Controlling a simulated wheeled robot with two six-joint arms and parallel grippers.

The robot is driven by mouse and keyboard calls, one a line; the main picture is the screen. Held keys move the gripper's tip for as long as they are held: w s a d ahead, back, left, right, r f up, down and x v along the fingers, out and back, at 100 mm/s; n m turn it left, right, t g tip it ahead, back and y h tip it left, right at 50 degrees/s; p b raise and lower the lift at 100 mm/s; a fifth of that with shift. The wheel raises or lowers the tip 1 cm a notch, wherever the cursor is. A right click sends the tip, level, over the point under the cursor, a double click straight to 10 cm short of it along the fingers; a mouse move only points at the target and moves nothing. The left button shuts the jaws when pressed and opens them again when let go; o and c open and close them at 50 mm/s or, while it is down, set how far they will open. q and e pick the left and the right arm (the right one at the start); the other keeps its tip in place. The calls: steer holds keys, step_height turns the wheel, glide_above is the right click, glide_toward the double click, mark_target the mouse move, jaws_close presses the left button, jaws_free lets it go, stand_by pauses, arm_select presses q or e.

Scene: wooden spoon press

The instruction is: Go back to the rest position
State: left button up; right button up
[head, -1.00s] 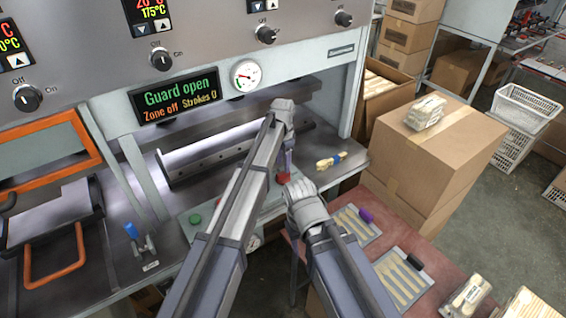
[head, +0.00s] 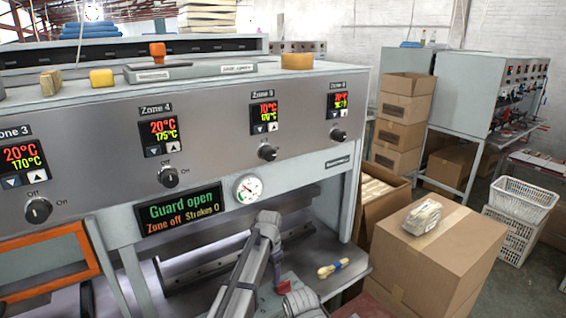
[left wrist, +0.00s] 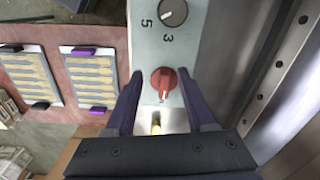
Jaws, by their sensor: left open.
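My left gripper (left wrist: 160,100) is open over the press's front panel. In the left wrist view its two dark fingers stand either side of a red knob (left wrist: 163,83), with a gap to each; I cannot tell whether they touch it lower down. In the head view my left arm reaches up from the bottom middle, and its gripper (head: 280,272) points down at the red knob (head: 283,286). The end of my right arm shows at the bottom edge in the head view; its jaws are hidden.
The press display (head: 180,210) reads "Guard open" and "Zone off Strokes 0". A tied spoon bundle (head: 333,268) lies on the press table. A cardboard box (head: 450,250) stands at the right. Trays of spoons (left wrist: 95,72) lie left of the panel in the left wrist view.

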arm_select(q)
steer(key=s+a+n, duration=0.5)
steer(key=s+a, duration=0.2)
steer(key=s, duration=0.5)
steer(key=s+a+n, duration=0.4)
steer(key=s+a, duration=0.2)
steer(key=s, duration=0.7)
steer(key=s+d+f+m+b, duration=0.1)
steer(key=s+d, duration=0.1)
steer(key=d, duration=0.3)
steer(key=s+d+f+m+y+b, duration=0.1)
steer(key=s+d+m, duration=0.1)
steer(key=d, duration=0.4)
steer(key=shift+s+f+b, duration=0.3)
steer(key=shift+b, duration=0.1)
